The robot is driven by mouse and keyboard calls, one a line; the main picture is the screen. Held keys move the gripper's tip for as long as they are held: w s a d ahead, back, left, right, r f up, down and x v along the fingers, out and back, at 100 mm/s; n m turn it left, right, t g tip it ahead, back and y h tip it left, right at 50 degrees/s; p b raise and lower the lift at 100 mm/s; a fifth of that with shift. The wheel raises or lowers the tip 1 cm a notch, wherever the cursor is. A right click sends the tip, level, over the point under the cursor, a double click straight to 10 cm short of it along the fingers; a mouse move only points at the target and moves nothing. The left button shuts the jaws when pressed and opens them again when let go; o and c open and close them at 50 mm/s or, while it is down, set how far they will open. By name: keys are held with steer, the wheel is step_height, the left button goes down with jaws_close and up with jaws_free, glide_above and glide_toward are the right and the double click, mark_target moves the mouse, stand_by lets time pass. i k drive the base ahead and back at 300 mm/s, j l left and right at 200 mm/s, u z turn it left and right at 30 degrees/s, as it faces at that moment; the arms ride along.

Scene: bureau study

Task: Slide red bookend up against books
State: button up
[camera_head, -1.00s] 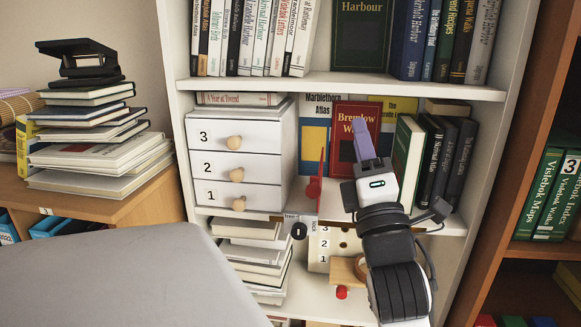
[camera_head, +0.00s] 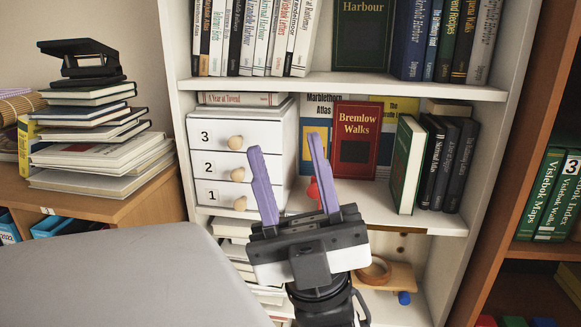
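The red bookend (camera_head: 313,189) stands on the middle shelf, right of the white drawer unit. Only a small red part shows; the rest is hidden behind my right finger. The row of books on that shelf begins with a slightly leaning green book (camera_head: 407,165), followed by dark books (camera_head: 443,165). A bare stretch of shelf lies between the bookend and the green book. My gripper (camera_head: 284,143) is open and empty, its two purple fingers pointing up and wide apart. The right finger overlaps the bookend in the picture; I cannot tell whether they touch.
The white drawer unit (camera_head: 237,160) with numbered drawers stands left of the bookend. The red book Bremlow Walks (camera_head: 355,140) faces outward behind the gap. A wooden item with a blue knob (camera_head: 404,298) sits below.

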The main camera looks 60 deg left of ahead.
mark_target(312, 191)
steer(key=u, duration=1.45)
steer(key=k+j+z, duration=0.55)
steer(key=k, duration=0.35)
steer(key=i+j, duration=0.3)
steer(key=j, duration=0.2)
